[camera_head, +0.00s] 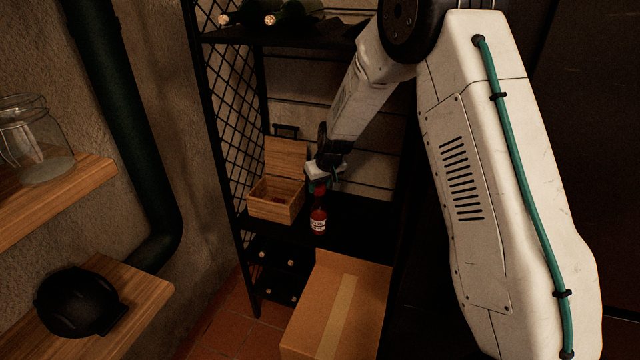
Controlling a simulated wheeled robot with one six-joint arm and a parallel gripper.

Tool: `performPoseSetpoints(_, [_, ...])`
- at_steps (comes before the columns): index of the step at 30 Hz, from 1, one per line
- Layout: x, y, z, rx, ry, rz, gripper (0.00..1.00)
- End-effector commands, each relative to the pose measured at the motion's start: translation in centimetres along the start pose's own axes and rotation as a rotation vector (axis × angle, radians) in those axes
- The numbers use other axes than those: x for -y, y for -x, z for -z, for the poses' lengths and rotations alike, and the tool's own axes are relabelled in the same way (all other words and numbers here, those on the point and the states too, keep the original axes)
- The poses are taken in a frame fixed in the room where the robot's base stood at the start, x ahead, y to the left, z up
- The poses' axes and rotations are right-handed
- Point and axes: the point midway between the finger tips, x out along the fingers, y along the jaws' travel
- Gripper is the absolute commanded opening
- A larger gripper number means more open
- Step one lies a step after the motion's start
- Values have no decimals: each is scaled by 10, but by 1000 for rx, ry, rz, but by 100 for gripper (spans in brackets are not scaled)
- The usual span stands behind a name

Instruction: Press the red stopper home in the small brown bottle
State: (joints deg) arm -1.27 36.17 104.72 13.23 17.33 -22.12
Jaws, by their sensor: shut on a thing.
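The small brown bottle (318,222), with a pale label, stands upright on the dark shelf, to the right of a wooden box. My gripper (319,184) points down right above the bottle's neck. It is shut on the red stopper (319,191), which shows as a small red patch just under the fingers. The stopper is in line with the bottle's mouth. The fingers partly hide it, and at this size I cannot tell how deep it sits in the neck.
The open wooden box (274,208) stands close left of the bottle. A cardboard box (337,305) stands in front, below the shelf. Dark bottles (290,12) lie on the upper shelf. A glass jar (35,140) stands on a wooden ledge at left, above a black object (78,302).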

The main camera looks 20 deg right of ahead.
Motion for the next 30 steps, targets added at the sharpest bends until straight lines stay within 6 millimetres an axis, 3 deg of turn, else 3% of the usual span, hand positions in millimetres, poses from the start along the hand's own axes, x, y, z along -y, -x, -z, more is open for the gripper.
performPoseSetpoints(2, [0,-2,-1,1,0,0,21])
performPoseSetpoints(3, [0,-2,-1,0,0,0,42])
performPoseSetpoints(5, [0,-2,-1,0,0,0,59])
performPoseSetpoints(6, [0,-2,-1,0,0,0,62])
performPoseSetpoints(16, [0,3,0,-1,0,0,62])
performPoseSetpoints(30, [0,72,0,-1,1,0,62])
